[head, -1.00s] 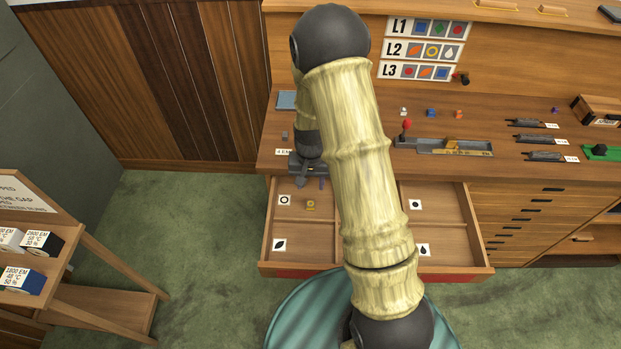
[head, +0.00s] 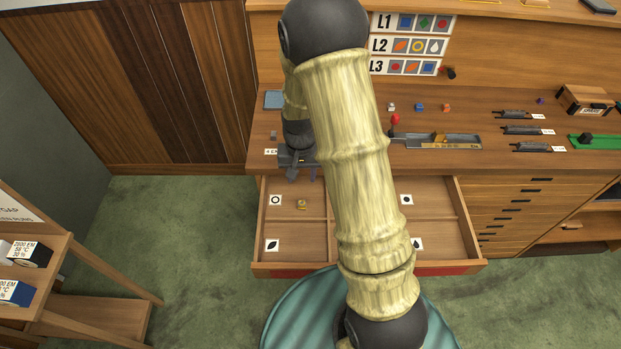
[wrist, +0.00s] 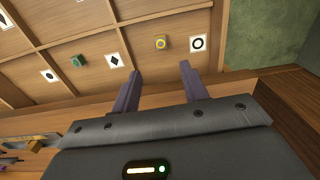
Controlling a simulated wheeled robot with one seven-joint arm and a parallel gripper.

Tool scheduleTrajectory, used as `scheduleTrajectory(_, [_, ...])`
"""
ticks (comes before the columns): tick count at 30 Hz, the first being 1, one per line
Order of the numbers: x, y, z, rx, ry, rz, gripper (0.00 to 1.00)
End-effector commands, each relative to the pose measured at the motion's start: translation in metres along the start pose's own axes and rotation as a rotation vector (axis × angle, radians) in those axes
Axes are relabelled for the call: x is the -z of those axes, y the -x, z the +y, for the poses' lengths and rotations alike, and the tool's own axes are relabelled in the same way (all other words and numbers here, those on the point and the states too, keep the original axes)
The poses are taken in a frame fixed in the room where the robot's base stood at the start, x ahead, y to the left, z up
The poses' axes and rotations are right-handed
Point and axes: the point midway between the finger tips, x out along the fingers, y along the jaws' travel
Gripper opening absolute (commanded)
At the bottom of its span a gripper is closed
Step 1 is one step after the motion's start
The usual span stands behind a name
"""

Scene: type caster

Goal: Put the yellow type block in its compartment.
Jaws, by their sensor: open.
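The yellow type block (head: 301,204) lies in the open drawer (head: 327,268), in the back-left compartment beside the card with a ring symbol (head: 275,200). In the wrist view the yellow block (wrist: 161,43) shows a ring on its top, just left of the ring card (wrist: 198,44). My gripper (head: 304,178) is over the back edge of the drawer, behind the block. In the wrist view my gripper's two fingers (wrist: 160,72) are apart with nothing between them, and the block is beyond their tips.
Other compartments carry symbol cards, such as a leaf (head: 272,244). A green block (wrist: 78,61) lies in another compartment. On the desk are a composing stick (head: 435,140) and several small blocks. My arm hides the drawer's middle.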

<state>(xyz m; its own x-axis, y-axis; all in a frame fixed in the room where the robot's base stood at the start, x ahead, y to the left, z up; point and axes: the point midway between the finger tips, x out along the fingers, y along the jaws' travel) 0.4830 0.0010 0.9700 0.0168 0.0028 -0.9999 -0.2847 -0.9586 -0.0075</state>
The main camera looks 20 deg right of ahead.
Motion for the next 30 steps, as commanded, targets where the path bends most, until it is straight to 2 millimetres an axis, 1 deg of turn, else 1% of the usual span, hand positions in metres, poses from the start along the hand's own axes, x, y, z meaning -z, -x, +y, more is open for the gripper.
scheduleTrajectory(1, [-0.005, 0.014, 0.001, 0.007, 0.013, 0.015, 0.44])
scheduleTrajectory(5, [-0.025, 0.049, 0.007, 0.021, 0.066, 0.055, 0.44])
scheduleTrajectory(6, [-0.033, 0.06, 0.009, 0.025, 0.085, 0.07, 0.44])
scheduleTrajectory(8, [-0.045, 0.075, 0.013, 0.03, 0.113, 0.09, 0.44])
scheduleTrajectory(12, [-0.076, 0.106, 0.023, 0.035, 0.18, 0.139, 0.44])
scheduleTrajectory(15, [-0.099, 0.122, 0.029, 0.034, 0.228, 0.173, 0.44])
scheduleTrajectory(18, [-0.116, 0.133, 0.035, 0.031, 0.265, 0.198, 0.44])
scheduleTrajectory(21, [-0.125, 0.137, 0.038, 0.028, 0.285, 0.212, 0.44])
scheduleTrajectory(30, [-0.127, 0.137, 0.039, 0.028, 0.289, 0.212, 0.44])
